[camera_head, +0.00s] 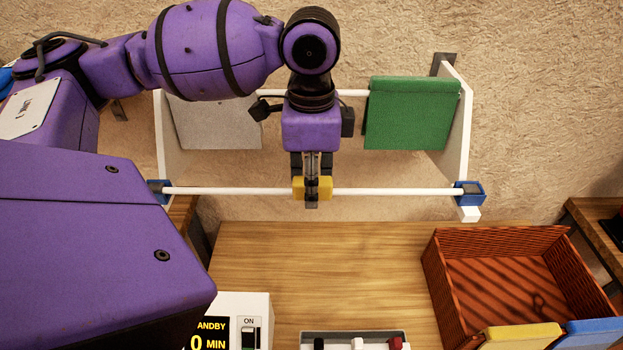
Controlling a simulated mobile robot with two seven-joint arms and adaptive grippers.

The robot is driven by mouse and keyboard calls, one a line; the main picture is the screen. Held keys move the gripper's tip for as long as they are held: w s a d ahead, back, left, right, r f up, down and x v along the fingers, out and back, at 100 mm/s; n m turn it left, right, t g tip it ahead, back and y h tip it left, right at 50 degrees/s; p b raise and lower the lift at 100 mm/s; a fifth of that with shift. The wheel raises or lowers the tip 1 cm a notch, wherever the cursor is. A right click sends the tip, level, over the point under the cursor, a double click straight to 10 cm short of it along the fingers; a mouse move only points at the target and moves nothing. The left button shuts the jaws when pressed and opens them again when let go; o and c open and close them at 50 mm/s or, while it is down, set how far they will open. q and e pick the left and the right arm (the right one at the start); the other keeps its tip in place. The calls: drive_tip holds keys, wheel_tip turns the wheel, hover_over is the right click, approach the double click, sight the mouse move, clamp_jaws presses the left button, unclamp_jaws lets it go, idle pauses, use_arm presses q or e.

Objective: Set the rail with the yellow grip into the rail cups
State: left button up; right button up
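The white rail (400,191) lies level across the front of the wall rack, with the yellow grip (298,188) at its middle. My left gripper (312,194) comes down from above and is shut on the yellow grip, its dark fingers covering the grip's centre. The rail's right end is at the blue right rail cup (470,192), and its left end is at the blue left rail cup (158,190). I cannot tell whether the ends rest fully inside the cups. My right gripper is not in view.
A second bar (352,93) behind carries a green cloth (412,113) and a grey cloth (210,122). White side panels (460,120) flank it. Below are a wooden counter (320,270), a red-brown basket (440,285), a timer box (250,305) and a switch panel (380,338).

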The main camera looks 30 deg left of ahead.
use_arm(q)
wheel_tip(320, 180, up, 12)
idle(0.7)
